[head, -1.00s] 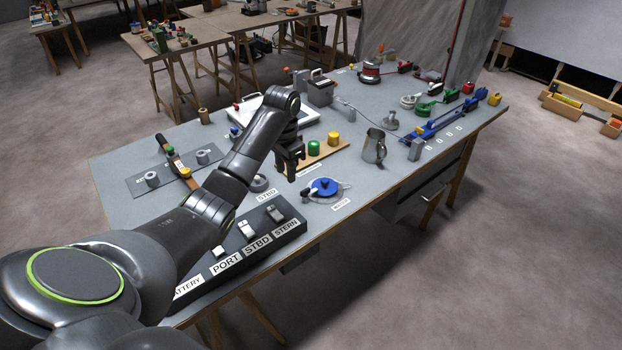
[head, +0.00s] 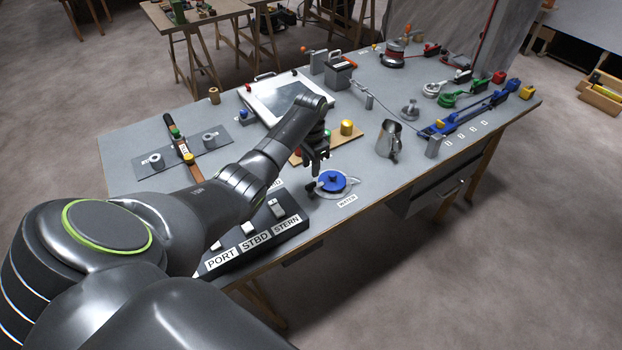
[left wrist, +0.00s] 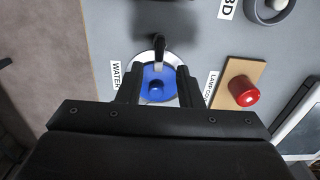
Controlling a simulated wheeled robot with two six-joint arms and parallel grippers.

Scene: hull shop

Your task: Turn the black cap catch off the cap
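The blue cap (head: 334,181) sits on a pale round plate by the WATER label near the table's front edge. It also shows in the left wrist view (left wrist: 158,84). The black cap catch (left wrist: 160,47) is a small dark lever at the cap's rim, seemingly reaching over its edge; in the head view it is a dark bit (head: 311,189) left of the cap. My left gripper (head: 318,165) is above and behind the cap, pointing down. Its fingers (left wrist: 158,90) are apart, with the cap between them in the picture; I see no contact. My right gripper is not in view.
A board with a red button (left wrist: 243,91), a green and a yellow button (head: 347,127) lies just behind the cap. A switch box (head: 255,237) stands to the left. A metal jug (head: 389,139) stands to the right. Bare table lies between cap and jug.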

